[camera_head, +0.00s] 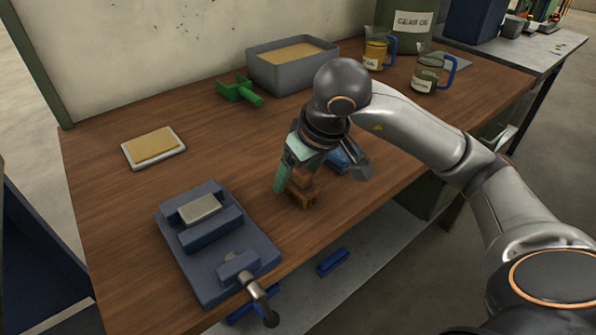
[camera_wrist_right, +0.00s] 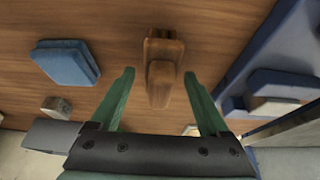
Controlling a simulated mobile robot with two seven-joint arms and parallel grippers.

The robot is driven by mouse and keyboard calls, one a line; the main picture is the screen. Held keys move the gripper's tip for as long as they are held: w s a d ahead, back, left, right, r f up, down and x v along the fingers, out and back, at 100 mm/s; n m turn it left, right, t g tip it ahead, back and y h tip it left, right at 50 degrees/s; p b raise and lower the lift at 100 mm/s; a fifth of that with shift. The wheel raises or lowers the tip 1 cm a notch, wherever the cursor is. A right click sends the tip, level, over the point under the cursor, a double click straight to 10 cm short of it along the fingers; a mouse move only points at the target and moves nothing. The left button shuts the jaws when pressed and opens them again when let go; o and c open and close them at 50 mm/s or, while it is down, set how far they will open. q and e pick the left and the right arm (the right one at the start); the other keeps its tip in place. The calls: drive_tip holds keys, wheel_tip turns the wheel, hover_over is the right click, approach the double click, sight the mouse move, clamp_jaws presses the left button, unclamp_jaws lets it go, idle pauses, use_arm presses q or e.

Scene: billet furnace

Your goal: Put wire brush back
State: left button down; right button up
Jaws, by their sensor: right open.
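A brown wooden piece (camera_head: 301,194), with the look of a brush handle or block, is on the workbench near its front edge. I see no bristles, so I cannot be sure that it is the wire brush. My right gripper (camera_head: 293,172), with green fingers, points down at it and hides part of it. In the right wrist view the piece (camera_wrist_right: 162,75) shows between the two open fingers (camera_wrist_right: 158,73), its far end reaching past the tips. Nothing shows the fingers touching it. My left gripper is not in view.
A blue vise (camera_head: 215,240) stands left of the gripper. A blue block (camera_wrist_right: 65,62) lies on the other side. Behind are a green scoop (camera_head: 240,91), a grey tray (camera_head: 265,68) and jugs (camera_head: 427,75). A yellow pad (camera_head: 153,145) lies left. The bench between is clear.

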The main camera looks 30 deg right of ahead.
drive_tip(key=p+v, duration=0.2)
drive_tip(key=v, duration=1)
drive_tip(key=shift+p, duration=0.35)
drive_tip(key=shift+r, duration=0.15)
